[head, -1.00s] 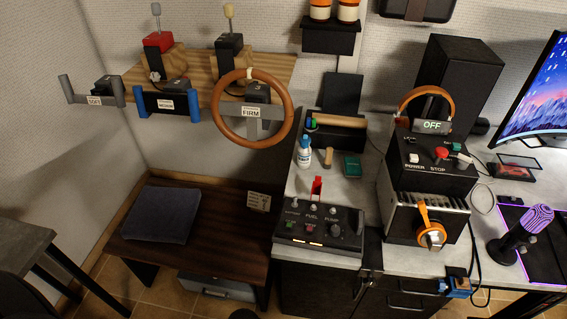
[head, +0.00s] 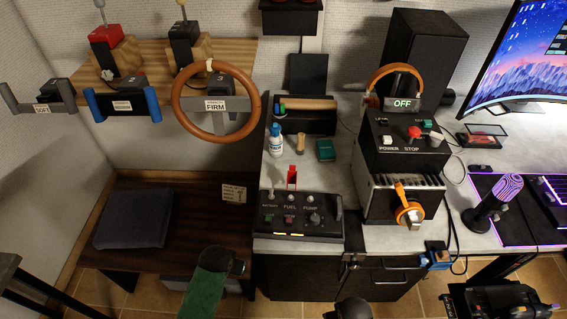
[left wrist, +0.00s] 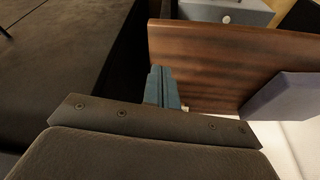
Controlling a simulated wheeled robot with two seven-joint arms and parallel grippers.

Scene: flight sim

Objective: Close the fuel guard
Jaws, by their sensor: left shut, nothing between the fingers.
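The fuel guard (head: 292,178) is a small red flip-up cover. It stands upright above the FUEL label on the black switch panel (head: 329,233), at the front of the grey worktop in the head view. My left gripper (left wrist: 163,82) shows in the left wrist view as two blue-grey fingers, shut and empty. It is over the area beside the dark wooden bench (left wrist: 205,55), apart from the switch panel, which is not in that view. In the head view I cannot make out its fingers. My right gripper is not in view.
Right of the panel stands a black control box (head: 400,158) with an orange-handled unit below it. A wooden shelf with a brown steering wheel (head: 178,115) is at the upper left. A bottle (head: 275,142) stands behind the panel.

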